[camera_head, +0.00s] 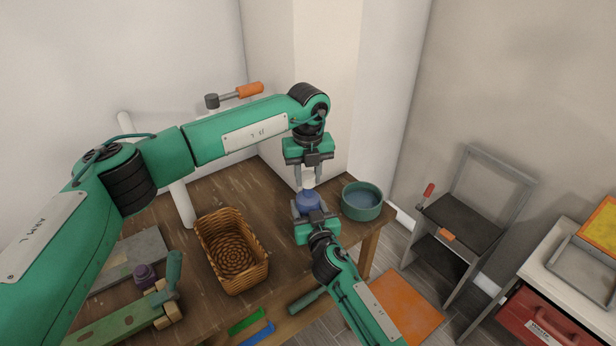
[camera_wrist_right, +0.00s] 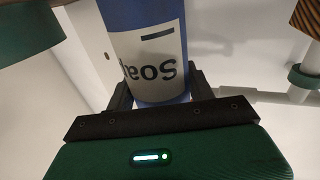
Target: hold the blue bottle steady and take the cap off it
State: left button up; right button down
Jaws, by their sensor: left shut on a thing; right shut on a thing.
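The blue bottle (camera_head: 308,201) stands near the back right corner of the wooden table. My right gripper (camera_head: 309,211) is shut on the bottle's body from the near side, with a black finger on each side in the wrist view. My left gripper (camera_head: 308,182) points down from above and is shut on a small pale cap (camera_head: 308,184) at the bottle's top. The cap is mostly hidden between the fingers, and I cannot tell whether it still touches the bottle.
A green round pot (camera_head: 362,203) stands close right of the bottle. A wicker basket (camera_head: 231,252) is left of it. A grey step chair (camera_head: 463,222) and red toolbox (camera_head: 548,322) stand right.

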aim_at(308, 175)
pick_arm(q)
jog(key=shift+r, duration=2)
pick_arm(e)
jog(key=shift+c, duration=2.2)
grip_release()
jog(key=shift+s, duration=0.1)
